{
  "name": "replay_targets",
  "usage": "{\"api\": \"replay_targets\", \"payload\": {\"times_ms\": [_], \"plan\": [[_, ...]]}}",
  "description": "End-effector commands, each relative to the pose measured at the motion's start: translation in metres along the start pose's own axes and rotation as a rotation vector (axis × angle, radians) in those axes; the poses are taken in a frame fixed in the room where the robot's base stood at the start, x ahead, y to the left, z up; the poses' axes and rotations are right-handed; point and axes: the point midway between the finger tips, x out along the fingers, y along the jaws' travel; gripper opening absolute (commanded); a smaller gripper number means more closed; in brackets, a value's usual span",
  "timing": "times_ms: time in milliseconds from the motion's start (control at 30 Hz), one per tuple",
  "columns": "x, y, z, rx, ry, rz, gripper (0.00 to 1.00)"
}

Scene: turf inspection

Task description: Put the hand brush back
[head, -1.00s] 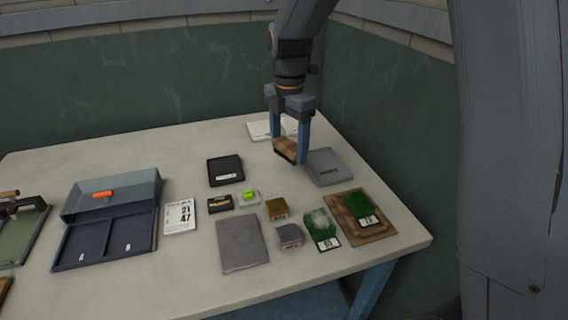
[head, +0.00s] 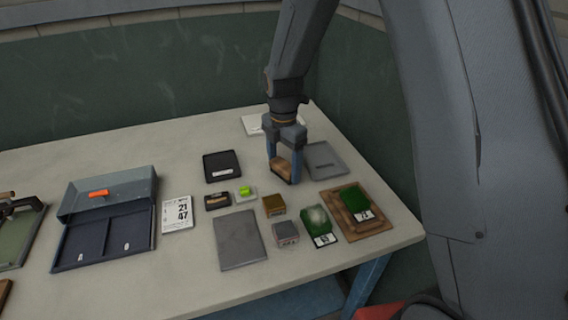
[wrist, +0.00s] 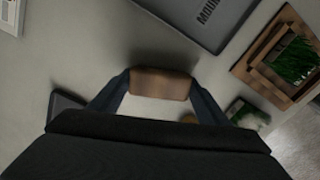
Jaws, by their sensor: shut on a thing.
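My gripper (head: 284,168) is shut on the hand brush (head: 281,172), a brown wooden block, and holds it low over the back right part of the table. In the wrist view the brush (wrist: 161,83) spans the space between the two fingers. Any bristles are hidden. A grey labelled tray (head: 325,160) lies just right of the gripper, and it also shows at the top of the wrist view (wrist: 195,14). A black tray (head: 222,166) lies to the left. I cannot tell whether the brush touches the table.
Nearer me are a brown block (head: 273,205), a grey block (head: 285,231), a turf sample (head: 318,224), a wooden tray with turf (head: 363,212) and a grey plate (head: 240,240). A blue-grey case (head: 108,218) stands left. A white sheet (head: 257,124) lies behind.

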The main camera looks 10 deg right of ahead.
Motion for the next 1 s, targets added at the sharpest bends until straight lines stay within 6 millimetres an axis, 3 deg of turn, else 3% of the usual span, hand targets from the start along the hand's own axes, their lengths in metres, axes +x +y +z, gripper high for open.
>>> {"api": "replay_targets", "payload": {"times_ms": [333,367,467,767,1000], "plan": [[0.004,0.0,0.0,0.0,0.0,0.001,0.52],[0.004,0.0,0.0,0.0,0.0,0.001,0.72],[0.003,0.0,0.0,0.0,0.0,0.001,0.88],[0.002,0.0,0.0,0.0,0.0,0.001,0.89],[-0.02,0.002,0.001,0.0,-0.002,0.005,0.89]]}}
